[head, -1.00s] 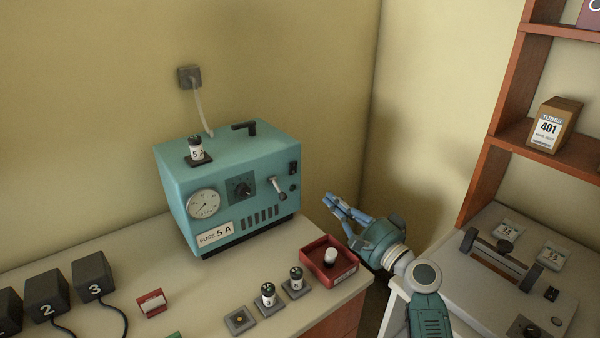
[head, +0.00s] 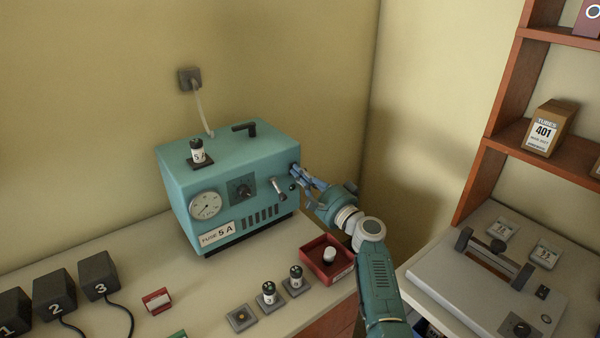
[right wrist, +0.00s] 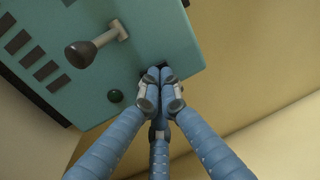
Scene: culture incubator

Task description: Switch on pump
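The pump is a teal box (head: 228,160) on the bench, with a gauge (head: 205,205), a dial (head: 241,190), a lever (head: 278,188) and a "FUSE 5 A" label (head: 216,233) on its front. My right gripper (head: 297,174) is at the right end of that front. In the right wrist view its blue fingertips (right wrist: 160,76) are together, at a dark switch (right wrist: 168,70) near the panel edge. They cover most of the switch, so its position and any contact are unclear. A dark green round light or button (right wrist: 116,96) is beside them. My left gripper is out of view.
A fuse (head: 197,152) stands on the pump. A red tray (head: 312,266) holding a white-topped piece lies below my right arm. Fuses (head: 269,293) on small bases and numbered black boxes (head: 54,293) are on the bench. Shelves (head: 545,155) stand at right.

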